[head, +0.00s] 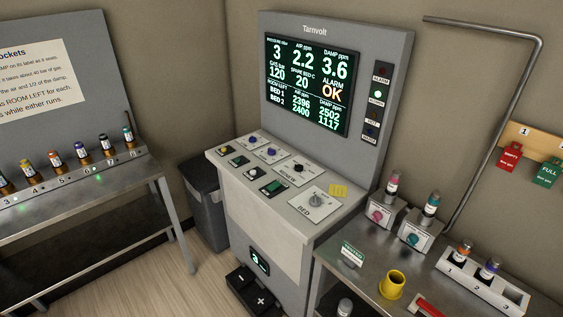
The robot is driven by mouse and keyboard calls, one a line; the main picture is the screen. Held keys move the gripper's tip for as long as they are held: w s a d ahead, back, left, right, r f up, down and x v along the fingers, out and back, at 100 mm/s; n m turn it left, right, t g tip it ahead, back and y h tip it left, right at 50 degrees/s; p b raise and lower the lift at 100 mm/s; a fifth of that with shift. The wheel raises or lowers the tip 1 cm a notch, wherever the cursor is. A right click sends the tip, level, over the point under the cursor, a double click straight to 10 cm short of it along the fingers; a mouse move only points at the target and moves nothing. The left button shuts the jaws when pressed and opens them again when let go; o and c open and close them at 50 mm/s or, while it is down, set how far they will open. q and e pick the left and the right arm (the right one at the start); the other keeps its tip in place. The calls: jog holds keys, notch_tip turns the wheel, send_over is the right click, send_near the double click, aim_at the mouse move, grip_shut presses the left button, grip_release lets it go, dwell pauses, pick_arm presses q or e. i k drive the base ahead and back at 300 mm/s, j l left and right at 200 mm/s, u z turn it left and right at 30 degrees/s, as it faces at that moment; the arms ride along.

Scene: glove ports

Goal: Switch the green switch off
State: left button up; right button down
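A console (290,230) stands in the middle of the head view, with small plates on its sloped top. A green rocker switch (273,187) sits on a dark plate near the console's front edge. A second, smaller green switch (238,160) sits further left in the same row. I cannot tell from the picture which position either green switch is in. Neither of my grippers shows in the view, and nothing covers the switches.
Blue knobs (271,153) and a grey knob (316,200) share the console top. A screen (308,85) rises behind, reading "ALARM OK". A metal table (365,283) with a yellow cup (392,284) stands right. Black plus and minus pedals (252,288) lie below.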

aim_at(276, 184)
jog(key=i+j+z, duration=0.15)
jog(key=i+j, duration=0.2)
jog(key=i+j+z, duration=0.15)
jog(key=i+j, duration=0.15)
jog(key=j, duration=0.15)
jog(key=i+j+z, duration=0.15)
jog(key=j, duration=0.3)
jog(key=i, duration=0.1)
